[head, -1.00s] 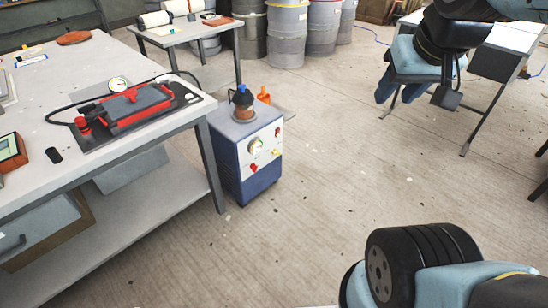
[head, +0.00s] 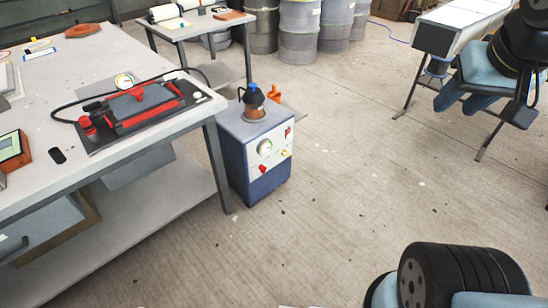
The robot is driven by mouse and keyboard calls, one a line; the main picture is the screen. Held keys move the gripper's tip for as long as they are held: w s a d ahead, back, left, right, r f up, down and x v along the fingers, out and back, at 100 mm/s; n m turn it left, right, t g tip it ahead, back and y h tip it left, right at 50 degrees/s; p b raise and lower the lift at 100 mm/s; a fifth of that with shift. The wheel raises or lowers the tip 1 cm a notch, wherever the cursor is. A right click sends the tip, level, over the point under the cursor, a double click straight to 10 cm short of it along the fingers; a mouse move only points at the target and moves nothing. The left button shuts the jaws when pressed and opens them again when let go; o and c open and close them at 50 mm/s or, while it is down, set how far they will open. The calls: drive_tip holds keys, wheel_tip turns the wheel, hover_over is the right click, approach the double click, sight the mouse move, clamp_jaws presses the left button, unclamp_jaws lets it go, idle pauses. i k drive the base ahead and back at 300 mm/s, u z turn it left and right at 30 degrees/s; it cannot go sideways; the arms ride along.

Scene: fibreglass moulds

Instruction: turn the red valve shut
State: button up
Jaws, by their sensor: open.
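On the grey bench (head: 100,68), a black plate carries a flat dark and red mould assembly (head: 145,105). A small red handle (head: 137,93) stands on its top, and a red knob-like fitting (head: 88,125) is at its left end. Which of these is the red valve, and how far it is turned, I cannot tell at this size. A round gauge (head: 124,81) sits behind the assembly. My gripper (head: 456,106), with two blue fingers, is open and empty at the upper right, well away from the bench and above the floor.
A blue and white pump cabinet (head: 258,158) with a gauge and red and yellow controls stands beside the bench. A black hose runs behind the assembly. Drums (head: 299,30) and a small table (head: 190,28) stand at the back. The middle floor is clear.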

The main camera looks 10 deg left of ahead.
sight(263, 169)
drive_tip(key=i, duration=0.9)
drive_tip(key=u, duration=0.05)
